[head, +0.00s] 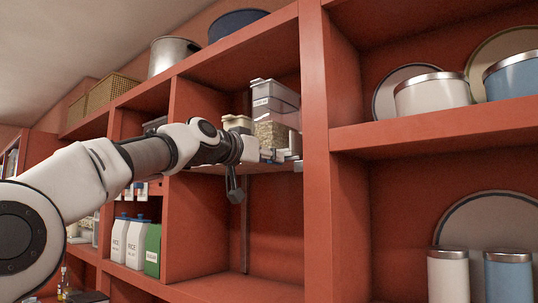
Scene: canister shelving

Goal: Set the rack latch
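A pull-down rack (262,167) sits in the upper middle compartment of the red shelving and carries clear canisters (275,105), one holding a grainy filling. A small light metal piece (298,165) shows at the rack's right front end; I cannot tell whether it is the latch or how it is set. My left arm reaches in from the left, its wrist in front of the rack. My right gripper is not in view.
Rice cartons (136,243) and a green carton (153,249) stand in the lower left compartment. The compartment below the rack looks empty. A thick red upright (318,150) stands right of the rack. Canisters (432,94) stand on the right shelves; a pot (172,55) sits on top.

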